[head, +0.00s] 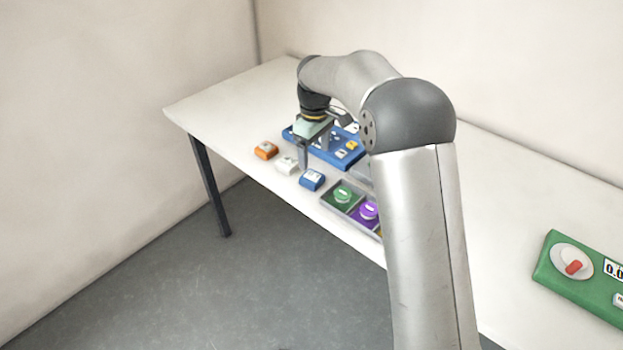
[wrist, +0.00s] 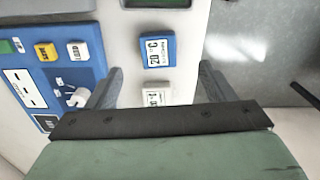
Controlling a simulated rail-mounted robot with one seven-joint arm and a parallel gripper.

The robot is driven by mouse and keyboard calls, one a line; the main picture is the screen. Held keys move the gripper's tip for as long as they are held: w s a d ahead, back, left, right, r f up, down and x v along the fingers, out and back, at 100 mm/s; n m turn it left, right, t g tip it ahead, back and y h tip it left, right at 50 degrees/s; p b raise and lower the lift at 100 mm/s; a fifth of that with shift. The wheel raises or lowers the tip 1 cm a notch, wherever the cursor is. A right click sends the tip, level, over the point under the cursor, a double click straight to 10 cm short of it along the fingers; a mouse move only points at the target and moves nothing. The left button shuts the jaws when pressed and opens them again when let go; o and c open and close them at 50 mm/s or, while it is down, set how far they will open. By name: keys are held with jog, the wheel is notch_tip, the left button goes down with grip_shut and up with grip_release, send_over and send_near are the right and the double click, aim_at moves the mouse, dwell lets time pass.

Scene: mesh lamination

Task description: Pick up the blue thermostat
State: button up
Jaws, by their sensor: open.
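The blue thermostat (head: 311,180) sits on the white table near its front edge. In the wrist view the blue thermostat (wrist: 157,52) shows a white face marked 20 °C. My gripper (head: 314,148) is open and empty above the table. In the wrist view its two fingers (wrist: 159,82) stand apart, left and right of the column of thermostats. The blue thermostat lies just beyond the fingertips in that picture. A white thermostat (head: 287,165) stands beside the blue one; it also shows partly between the fingers in the wrist view (wrist: 157,97).
An orange thermostat (head: 265,151) stands past the white one. A blue panel (head: 350,159) with switches lies close to my gripper. A grey tray (head: 327,203) with green and purple knobs is near the blue thermostat. A green box (head: 560,278) with a red knob is far right.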

aim_at(313, 177)
jog(key=f, duration=0.2)
jog(key=f+p, duration=0.1)
jog(key=f, duration=0.5)
jog(key=shift+w+a+f, duration=0.15)
jog(key=shift+w+f, duration=0.05)
jog(key=shift+w, duration=0.05)
jog(key=c, duration=1.1)
